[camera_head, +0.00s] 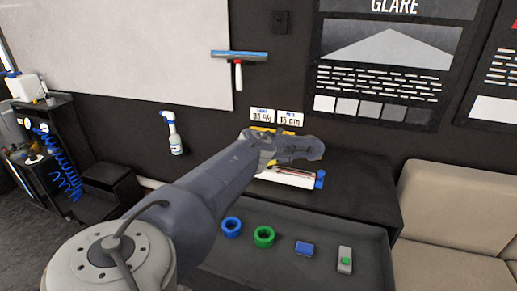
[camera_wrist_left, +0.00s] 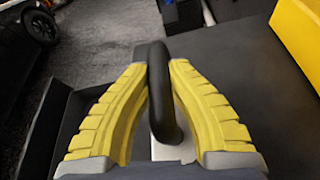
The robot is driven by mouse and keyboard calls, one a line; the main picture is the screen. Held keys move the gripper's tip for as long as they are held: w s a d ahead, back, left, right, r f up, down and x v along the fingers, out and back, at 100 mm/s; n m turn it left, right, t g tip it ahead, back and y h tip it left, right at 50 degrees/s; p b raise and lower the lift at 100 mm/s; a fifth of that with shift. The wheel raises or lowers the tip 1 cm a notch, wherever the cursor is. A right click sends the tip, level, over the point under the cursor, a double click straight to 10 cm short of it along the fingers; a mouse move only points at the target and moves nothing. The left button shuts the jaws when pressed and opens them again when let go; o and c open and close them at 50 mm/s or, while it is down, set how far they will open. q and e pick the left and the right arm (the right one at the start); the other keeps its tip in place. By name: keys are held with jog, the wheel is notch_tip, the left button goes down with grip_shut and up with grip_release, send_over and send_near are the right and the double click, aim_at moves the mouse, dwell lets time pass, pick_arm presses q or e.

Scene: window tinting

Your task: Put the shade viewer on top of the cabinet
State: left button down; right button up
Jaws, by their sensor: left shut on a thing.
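My left gripper (camera_wrist_left: 160,95) has its yellow fingers shut on the black looped handle (camera_wrist_left: 160,75) of a thing with a pale grey body (camera_wrist_left: 172,149), which may be the shade viewer. Most of that body is hidden below the fingers. In the head view my left gripper (camera_head: 272,160) is over the back part of the dark cabinet (camera_head: 352,197), and its arm hides the held thing. I cannot tell whether the held thing touches the cabinet top. My right gripper is not in view.
The cabinet top's right side is clear.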

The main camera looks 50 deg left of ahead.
pick_arm(q)
jog(key=shift+f, duration=1.05)
jog(key=c, duration=1.3)
grip_release()
jog(key=shift+c, duration=0.2)
notch_tip(320, 180, up, 5)
send_over(284, 170)
jog(key=shift+f, duration=0.2)
